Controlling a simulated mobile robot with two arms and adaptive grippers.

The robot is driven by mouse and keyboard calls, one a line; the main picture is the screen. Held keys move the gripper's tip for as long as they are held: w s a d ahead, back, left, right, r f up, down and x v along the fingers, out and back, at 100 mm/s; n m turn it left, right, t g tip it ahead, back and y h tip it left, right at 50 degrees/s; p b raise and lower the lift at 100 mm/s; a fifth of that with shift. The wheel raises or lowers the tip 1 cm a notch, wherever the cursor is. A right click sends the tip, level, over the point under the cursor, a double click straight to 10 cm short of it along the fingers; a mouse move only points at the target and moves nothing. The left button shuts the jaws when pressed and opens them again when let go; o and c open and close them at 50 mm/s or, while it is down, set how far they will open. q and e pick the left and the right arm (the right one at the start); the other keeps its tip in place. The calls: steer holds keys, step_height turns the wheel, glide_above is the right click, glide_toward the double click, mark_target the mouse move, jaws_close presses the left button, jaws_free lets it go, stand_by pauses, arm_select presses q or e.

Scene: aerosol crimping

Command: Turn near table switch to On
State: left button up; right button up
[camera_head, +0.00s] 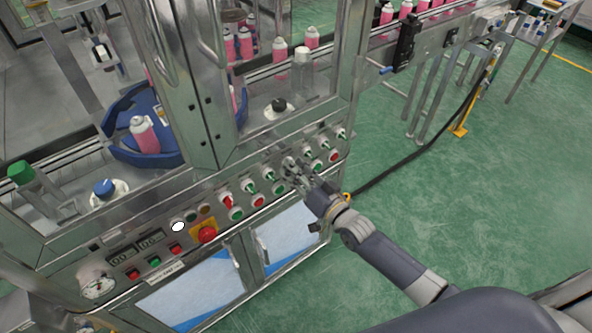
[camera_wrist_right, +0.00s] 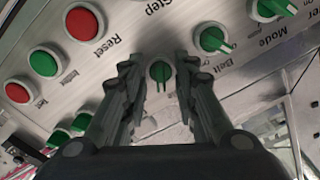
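My right gripper (camera_head: 296,172) is at the front control panel (camera_head: 190,215) of the machine. In the right wrist view its fingers (camera_wrist_right: 159,70) are open, one on each side of a green rotary switch (camera_wrist_right: 160,72). A gap shows between the switch and each finger. The switch's pointer is toward the bottom of that view. The label "Belt" is beside a neighbouring green switch (camera_wrist_right: 212,40); I cannot read a "table" label. More green switches (camera_head: 252,188) sit along the panel's upper row. My left gripper is not in view.
A red reset button (camera_wrist_right: 85,22) and a green button (camera_wrist_right: 43,62) are close to the gripper. A red emergency stop (camera_head: 207,234) on yellow sits further left on the panel. Pink cans (camera_head: 145,135) stand inside the machine. Green floor (camera_head: 470,180) to the right is mostly clear.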

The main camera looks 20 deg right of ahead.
steer(key=v, duration=1.2)
stand_by(0.4)
steer(key=s+d+f+n+g+h, duration=0.15)
steer(key=s+f, duration=0.25)
steer(key=f, duration=0.6)
steer(key=s+d+f+g+h, duration=0.2)
steer(key=s+f+g, duration=0.15)
steer(key=f, duration=0.65)
steer(key=s+d+f+g+h, duration=0.15)
steer(key=s+f, duration=0.25)
steer(key=f, duration=0.6)
steer(key=s+a+f+n+g, duration=0.1)
steer(key=s+f+g, duration=0.2)
steer(key=s, duration=0.6)
steer(key=s+f+n+g, duration=0.1)
steer(key=s+f+g, duration=0.2)
steer(key=s+f, duration=0.5)
steer(key=s+a+f+n+g+h, duration=0.1)
steer(key=s+f+g, duration=0.2)
steer(key=s, duration=0.8)
step_height(320, 180, down, 3)
steer(key=shift+s+a+r, duration=0.15)
steer(key=shift+a+r, duration=0.05)
steer(key=shift+a, duration=0.1)
steer(key=shift+g, duration=0.25)
